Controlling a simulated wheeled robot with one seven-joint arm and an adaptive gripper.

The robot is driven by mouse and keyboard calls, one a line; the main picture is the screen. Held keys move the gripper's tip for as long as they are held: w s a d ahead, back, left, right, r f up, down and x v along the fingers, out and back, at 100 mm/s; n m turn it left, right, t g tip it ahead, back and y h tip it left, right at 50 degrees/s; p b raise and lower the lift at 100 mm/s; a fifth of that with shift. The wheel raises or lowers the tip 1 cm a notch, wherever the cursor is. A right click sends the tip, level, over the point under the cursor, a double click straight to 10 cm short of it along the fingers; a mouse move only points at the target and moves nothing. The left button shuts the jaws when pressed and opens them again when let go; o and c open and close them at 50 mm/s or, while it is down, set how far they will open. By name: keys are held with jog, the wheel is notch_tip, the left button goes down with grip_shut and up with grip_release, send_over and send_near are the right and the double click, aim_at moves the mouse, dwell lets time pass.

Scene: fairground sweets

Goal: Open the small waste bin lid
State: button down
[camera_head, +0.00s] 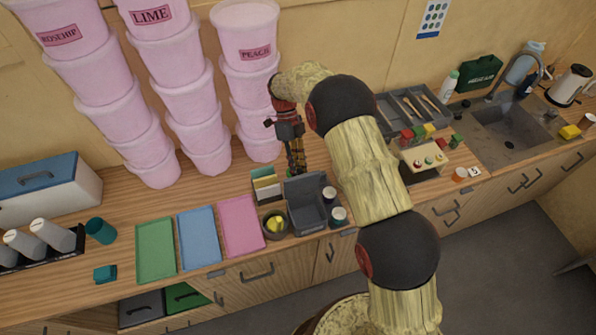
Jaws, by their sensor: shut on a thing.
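The small waste bin (308,218) is a dark grey box on the counter, right of the pink tray. A dark grey panel, which looks like its lid (304,187), stands raised at the back of the box. My gripper (297,172) reaches down from above at the panel's upper left edge. Its fingers are shut there, apparently on the lid; the exact contact is too small to make out.
A bowl with yellow pieces (275,225) stands left of the bin, and small jars (338,216) stand close on its right. A card holder (266,186) is behind left. Stacked pink tubs (249,60) rise behind. Green, blue and pink trays (241,226) lie to the left.

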jog(key=shift+w+d+f, duration=0.1)
jog(key=shift+w+f, duration=0.4)
jog(key=shift+f, duration=0.25)
jog(key=c, duration=2)
grip_release()
jog(key=shift+c, duration=0.2)
jog(key=o, duration=0.5)
jog(key=shift+w+d+r, duration=0.1)
jog(key=shift+w+r, duration=0.05)
jog(key=shift+c, duration=0.2)
jog(key=shift+r, duration=0.15)
notch_tip(320, 180, up, 10)
